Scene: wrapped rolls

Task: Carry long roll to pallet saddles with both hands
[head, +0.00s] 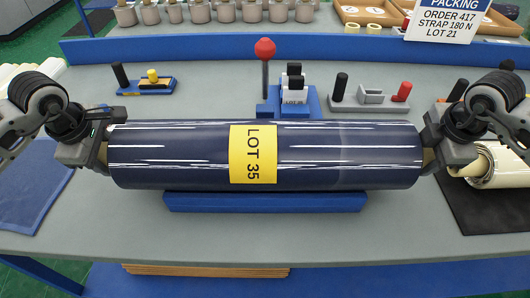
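The long roll (330,155) is wrapped in glossy navy film with a yellow LOT 35 label (253,154). It lies level across the middle of the head view, directly above a blue cradle (265,203); I cannot tell whether it touches it. My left gripper (97,150) is at the roll's left end and appears shut on its tan core end. My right gripper (432,152) is at the right end in the same way. The fingertips are partly hidden by the grippers and the roll. I cannot make out any pallet saddles.
Behind the roll stand a red-knobbed lever (265,50), a yellow-topped block (154,80) and a grey fixture (370,95). A cream roll (492,165) lies on a dark mat at right. A blue cloth (30,185) lies at left. The grey bench front (265,243) is clear.

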